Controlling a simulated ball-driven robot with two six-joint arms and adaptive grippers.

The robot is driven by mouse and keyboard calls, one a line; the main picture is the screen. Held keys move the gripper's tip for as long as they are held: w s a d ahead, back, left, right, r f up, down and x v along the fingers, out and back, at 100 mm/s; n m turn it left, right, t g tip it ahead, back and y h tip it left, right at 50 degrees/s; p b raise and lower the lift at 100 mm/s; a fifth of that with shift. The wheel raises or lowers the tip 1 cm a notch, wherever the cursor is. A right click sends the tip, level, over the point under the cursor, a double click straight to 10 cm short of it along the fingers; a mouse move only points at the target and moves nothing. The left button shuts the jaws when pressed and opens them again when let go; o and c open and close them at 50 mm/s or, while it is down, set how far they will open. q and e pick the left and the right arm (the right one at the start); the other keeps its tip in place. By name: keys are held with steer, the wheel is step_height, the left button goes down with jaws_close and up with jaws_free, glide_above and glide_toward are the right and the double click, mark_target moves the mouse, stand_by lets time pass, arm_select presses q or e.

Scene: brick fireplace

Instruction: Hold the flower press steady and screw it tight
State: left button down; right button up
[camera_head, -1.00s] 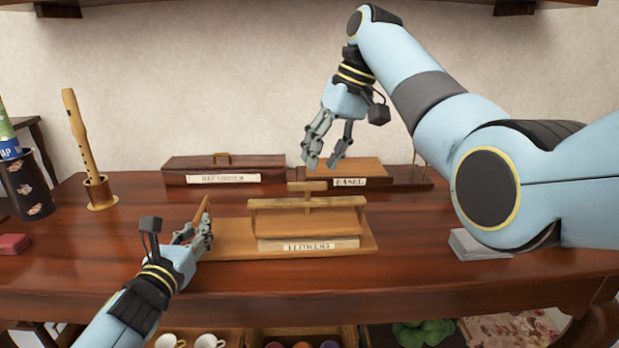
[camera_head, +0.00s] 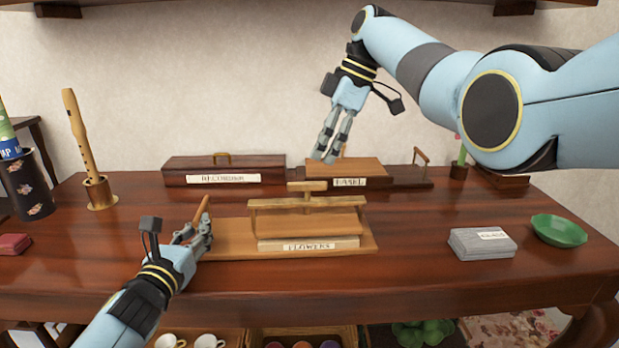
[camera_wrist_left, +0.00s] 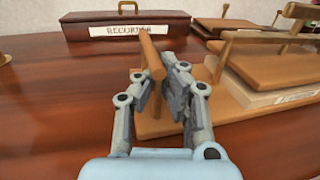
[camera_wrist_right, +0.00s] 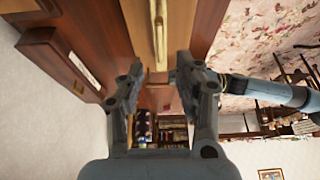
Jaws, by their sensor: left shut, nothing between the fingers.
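The flower press (camera_head: 305,222) stands on the table with its wooden base board (camera_head: 225,240) and a "FLOWERS" label in front. Its T-shaped screw handle (camera_head: 307,187) stands above the crossbar, in the middle. An upright wooden handle (camera_wrist_left: 152,58) rises at the board's left end. My left gripper (camera_head: 205,232) is shut with nothing held, its fingertips beside that handle; whether they touch it I cannot tell. My right gripper (camera_head: 323,158) is open and empty in the air, above and behind the screw handle; its spread fingers show in the right wrist view (camera_wrist_right: 155,85).
Behind are a "RECORDER" box (camera_head: 225,172) and a wooden easel box (camera_head: 375,176). A recorder (camera_head: 78,130) stands at left. A grey box (camera_head: 482,244) and green bowl (camera_head: 559,230) sit at right. The table front is clear.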

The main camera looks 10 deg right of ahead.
mark_target(308, 182)
steer(key=x, duration=0.7)
steer(key=shift+a+f, duration=0.15)
jaws_close()
